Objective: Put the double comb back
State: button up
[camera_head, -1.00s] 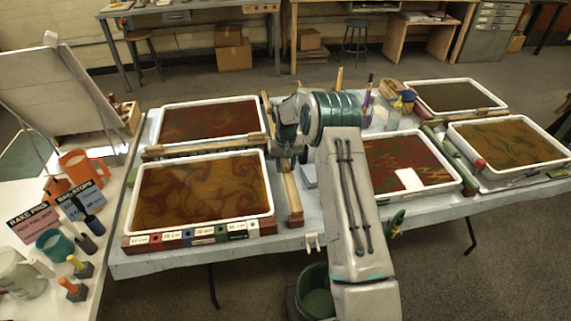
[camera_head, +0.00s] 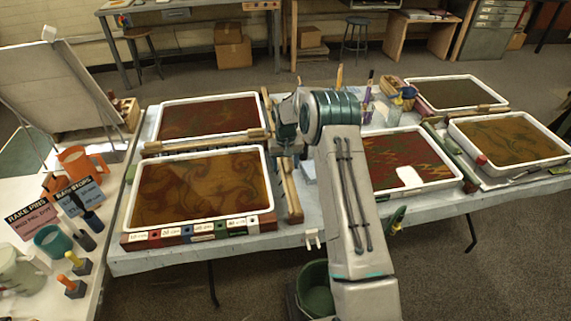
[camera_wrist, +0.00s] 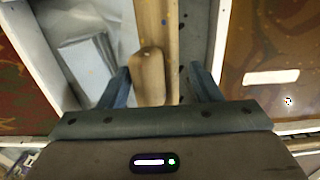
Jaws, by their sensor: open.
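My gripper (camera_wrist: 158,78) is open and points down over the gap between the left and middle trays. In the wrist view, a rounded wooden handle (camera_wrist: 148,72) lies between its two fingers, with space on both sides. I cannot tell whether this handle belongs to the double comb; no teeth show. A long wooden bar (camera_wrist: 158,18) runs beneath it, and this bar also shows in the head view (camera_head: 291,196). Another wooden bar (camera_head: 200,146) lies across between the two left trays.
The front left tray (camera_head: 270,190) holds golden-brown swirls, and the back left tray (camera_head: 158,120) dark red. The middle tray (camera_head: 462,176) stands right of my arm. Labelled blocks (camera_head: 200,231) line the front edge. A pale stack (camera_wrist: 88,58) lies beside the handle.

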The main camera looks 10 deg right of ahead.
aim_at(286, 165)
jog(key=shift+r, duration=0.1)
jog(key=shift+r+p, duration=0.25)
jog(key=shift+p, duration=0.05)
jog(key=s+r+b, duration=0.1)
jog(key=s+r, duration=0.2)
jog(key=r, duration=0.7)
jog(key=s+r+b, duration=0.1)
jog(key=s+r, duration=0.3)
jog(key=r, duration=0.7)
jog(key=s+r+t, duration=0.2)
jog(key=s+r, duration=0.4)
jog(key=s, duration=0.7)
jog(key=s+f+t, duration=0.1)
jog(key=s+f, duration=0.1)
jog(key=s, duration=1.9)
jog(key=shift+f, duration=0.15)
